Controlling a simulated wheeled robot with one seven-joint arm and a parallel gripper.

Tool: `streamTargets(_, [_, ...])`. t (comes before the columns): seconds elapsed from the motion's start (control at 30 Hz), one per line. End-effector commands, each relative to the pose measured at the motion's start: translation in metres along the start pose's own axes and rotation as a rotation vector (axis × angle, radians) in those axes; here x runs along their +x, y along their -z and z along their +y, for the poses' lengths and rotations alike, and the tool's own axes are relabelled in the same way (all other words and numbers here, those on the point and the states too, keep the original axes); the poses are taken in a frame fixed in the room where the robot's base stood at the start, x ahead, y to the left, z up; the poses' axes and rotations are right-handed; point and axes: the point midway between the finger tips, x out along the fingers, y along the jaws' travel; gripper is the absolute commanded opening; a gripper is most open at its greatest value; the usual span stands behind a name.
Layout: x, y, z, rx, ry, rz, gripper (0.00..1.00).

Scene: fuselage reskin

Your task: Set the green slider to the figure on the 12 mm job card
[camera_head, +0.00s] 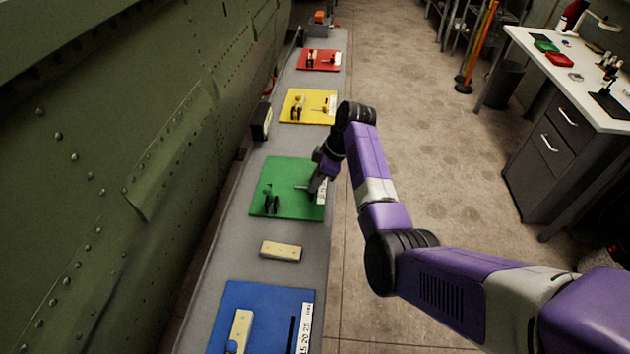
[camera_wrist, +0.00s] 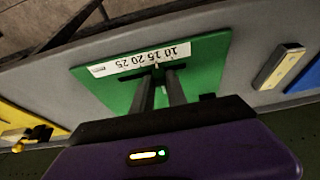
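The green board (camera_head: 285,175) lies on the grey bench and carries a white scale strip (camera_wrist: 139,58). In the wrist view the strip appears upside down and reads 10, 15, 20, 25. A dark slot runs along the strip, with a small pale mark (camera_wrist: 157,66) at its edge near the 15. The slider itself is not clearly visible. My gripper (camera_wrist: 160,73) is over the slot, its two fingers apart with green board showing between them. I cannot tell whether the fingertips touch anything. No 12 mm job card is readable in either view.
A dark green upright clamp-like part (camera_head: 270,197) stands on the board's left. A pale block (camera_head: 281,250) lies between it and the blue board (camera_head: 265,300). Yellow (camera_head: 290,114) and red (camera_head: 309,64) boards lie farther along. The riveted fuselage (camera_head: 110,170) borders the bench's left side.

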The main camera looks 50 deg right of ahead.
Motion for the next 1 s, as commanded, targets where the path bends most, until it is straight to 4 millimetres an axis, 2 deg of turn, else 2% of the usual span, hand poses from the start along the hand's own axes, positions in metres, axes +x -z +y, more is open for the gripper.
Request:
streamTargets(0.03, [-0.0001, 0.0000, 0.0000, 0.000, 0.000, 0.000, 0.07])
streamTargets(0.07, [-0.0001, 0.0000, 0.0000, 0.000, 0.000, 0.000, 0.01])
streamTargets(0.1, [-0.0001, 0.0000, 0.0000, 0.000, 0.000, 0.000, 0.00])
streamTargets(1.0, [-0.0006, 0.0002, 0.0003, 0.000, -0.001, 0.000, 0.00])
